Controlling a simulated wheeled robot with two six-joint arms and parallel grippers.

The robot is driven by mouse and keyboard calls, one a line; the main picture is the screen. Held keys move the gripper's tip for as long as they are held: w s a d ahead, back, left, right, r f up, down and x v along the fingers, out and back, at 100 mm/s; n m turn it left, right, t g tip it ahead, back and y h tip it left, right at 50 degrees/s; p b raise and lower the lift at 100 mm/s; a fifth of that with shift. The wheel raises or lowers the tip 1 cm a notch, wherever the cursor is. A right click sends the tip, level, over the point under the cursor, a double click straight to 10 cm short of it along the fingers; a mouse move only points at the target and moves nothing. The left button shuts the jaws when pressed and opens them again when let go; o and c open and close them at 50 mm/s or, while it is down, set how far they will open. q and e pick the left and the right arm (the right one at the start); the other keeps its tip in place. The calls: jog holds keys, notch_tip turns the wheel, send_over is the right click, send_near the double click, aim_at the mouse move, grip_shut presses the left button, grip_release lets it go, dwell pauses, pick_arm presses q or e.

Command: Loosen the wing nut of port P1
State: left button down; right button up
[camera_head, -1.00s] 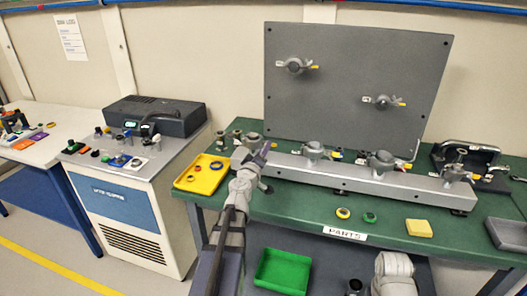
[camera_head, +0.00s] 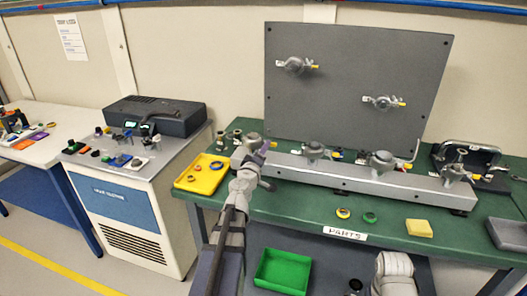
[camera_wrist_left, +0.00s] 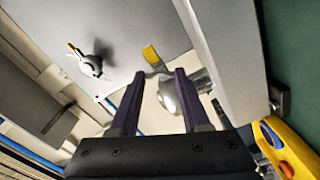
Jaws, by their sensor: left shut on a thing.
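My left gripper (camera_head: 262,150) is at the leftmost port clamp (camera_head: 248,139) on the long grey manifold (camera_head: 345,175). In the left wrist view its two dark purple fingers (camera_wrist_left: 160,75) are on either side of a silver clamp part (camera_wrist_left: 168,97) with a yellow-tipped wing nut (camera_wrist_left: 152,56). The gripper is shut on the wing nut; the exact contact is partly hidden by the fingers. No port label is readable. My right gripper is out of view.
More clamped ports (camera_head: 382,160) line the manifold to the right. A grey upright panel (camera_head: 350,75) with two clamps stands behind. A yellow tray (camera_head: 203,187) is left of my gripper. Loose rings (camera_head: 369,217) and a yellow block (camera_head: 419,228) lie in front on the green bench.

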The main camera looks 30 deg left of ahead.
pick_arm(q)
jog(key=shift+n, duration=1.9)
jog(key=shift+c, duration=1.8)
grip_release()
jog(key=shift+s, duration=0.1)
jog(key=v, duration=0.7)
jog(key=shift+s, duration=0.3)
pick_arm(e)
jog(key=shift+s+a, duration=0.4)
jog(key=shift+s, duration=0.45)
